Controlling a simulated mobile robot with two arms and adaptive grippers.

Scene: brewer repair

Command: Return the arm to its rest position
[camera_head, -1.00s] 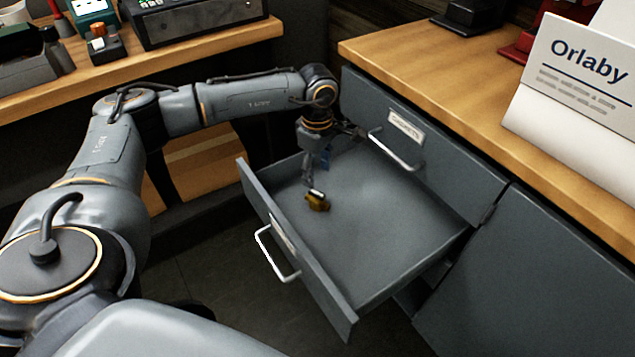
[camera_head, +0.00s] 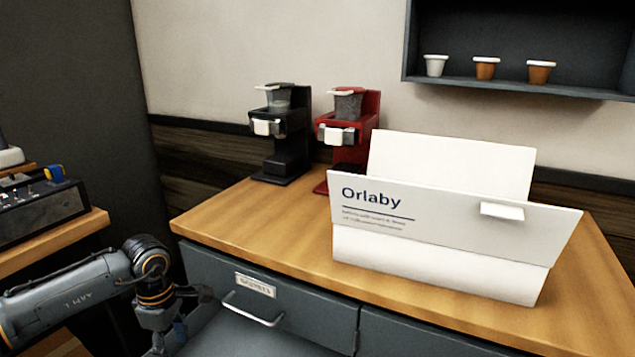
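My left arm (camera_head: 75,290) comes in from the left at the lower edge of the head view. Its wrist bends down over an open grey drawer (camera_head: 225,338), of which only a part shows at the bottom. My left gripper (camera_head: 165,347) hangs below the wrist and is cut off by the lower edge. Its fingertips are hidden, so its opening and anything between its fingers cannot be seen. My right arm and gripper are not in view.
On the wooden counter (camera_head: 225,212) stand a black brewer (camera_head: 285,140), a red brewer (camera_head: 345,140) and a white Orlaby box (camera_head: 440,260). Three cups, one the middle cup (camera_head: 486,68), sit on a wall shelf (camera_head: 520,88).

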